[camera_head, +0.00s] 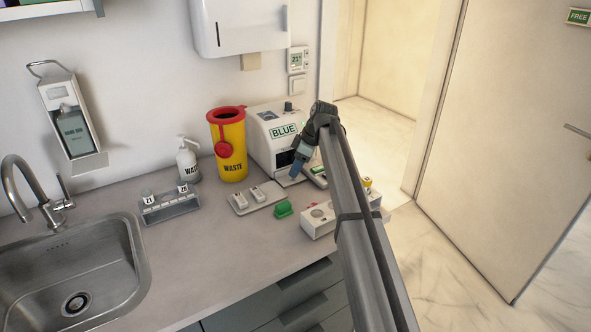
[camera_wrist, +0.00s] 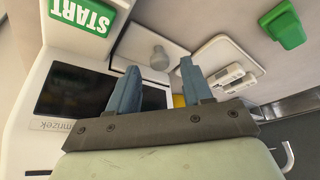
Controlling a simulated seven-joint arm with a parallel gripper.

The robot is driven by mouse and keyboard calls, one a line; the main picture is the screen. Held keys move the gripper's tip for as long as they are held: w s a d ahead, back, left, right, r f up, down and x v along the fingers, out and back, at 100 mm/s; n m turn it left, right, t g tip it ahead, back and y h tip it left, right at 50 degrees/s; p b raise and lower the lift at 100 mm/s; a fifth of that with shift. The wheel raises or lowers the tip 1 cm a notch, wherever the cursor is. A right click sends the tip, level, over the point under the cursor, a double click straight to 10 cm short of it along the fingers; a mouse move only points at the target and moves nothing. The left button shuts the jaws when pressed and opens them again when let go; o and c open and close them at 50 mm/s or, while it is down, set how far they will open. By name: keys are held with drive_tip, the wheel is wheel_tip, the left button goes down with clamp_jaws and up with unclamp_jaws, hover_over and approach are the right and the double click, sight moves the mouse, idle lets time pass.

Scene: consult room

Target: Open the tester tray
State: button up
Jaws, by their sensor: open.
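The tester (camera_head: 258,150) is a white box with a BLUE sign, standing against the wall in the head view. Its front has a dark opening, which shows in the wrist view as a black panel (camera_wrist: 72,90). A pale plate (camera_head: 288,181) lies low at its front; I cannot tell whether this is the tester tray. In the wrist view a grey rounded knob (camera_wrist: 160,58) stands on a pale plate, between my fingertips in the picture. My gripper (camera_head: 296,171) is open and empty at the tester's front; its blue fingers (camera_wrist: 158,68) point toward the knob. Contact is not visible.
A shallow tray with two white pieces (camera_head: 242,209) and a green block (camera_head: 283,209) lie in front. A yellow waste bin (camera_head: 229,155) stands left of the tester. A white box (camera_head: 317,222) sits near the counter edge. A green START label (camera_wrist: 80,14) shows beside the black panel.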

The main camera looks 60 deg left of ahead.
drive_tip(key=shift+x, duration=0.8)
drive_tip(key=shift+c, duration=0.5)
clamp_jaws()
